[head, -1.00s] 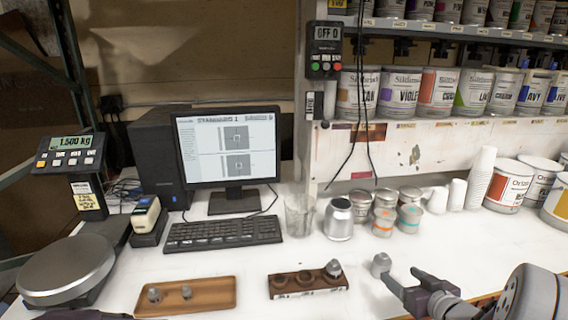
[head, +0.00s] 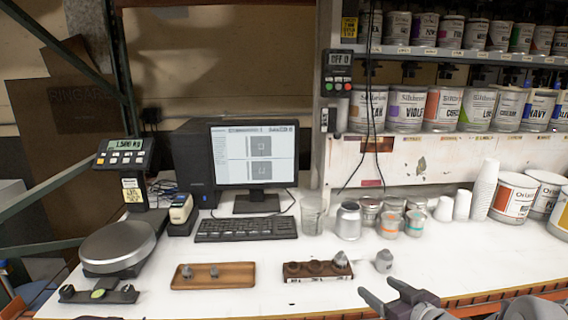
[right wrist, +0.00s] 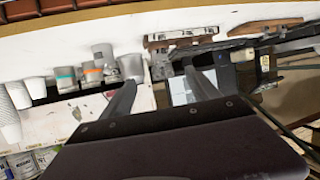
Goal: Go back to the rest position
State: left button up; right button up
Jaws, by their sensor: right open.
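My right gripper (head: 378,286) is at the front edge of the white table in the head view, open. In the right wrist view its two fingers (right wrist: 160,92) are spread with nothing held between them. A small grey metal piece (head: 384,262) stands on the table behind it, apart from the fingers. A dark part with a green disc (head: 98,294) shows at the lower left of the head view, in front of the round scale.
A dark brown rack (head: 318,277) holds a cone-shaped metal piece. A wooden tray (head: 240,281) carries two small metal pieces. The scale (head: 118,247), keyboard (head: 246,228), cans and white cups stand behind. The front strip of table is mostly clear.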

jog(key=s+a+f+m+g+h+p, duration=0.1)
jog(key=s+a+f+g+h+p, duration=0.15)
jog(key=a, duration=0.45)
jog(key=s+f+m+g, duration=0.1)
jog(key=s+f+g, duration=0.3)
jog(key=s, duration=0.4)
jog(key=s+d+f+m+g+h, duration=0.1)
jog(key=s+f+g, duration=0.3)
jog(key=s, duration=0.5)
jog(key=shift+f+m+g, duration=0.4)
jog(key=shift+m+g, duration=0.1)
jog(key=shift+g, duration=0.25)
jog(key=shift+h, duration=0.25)
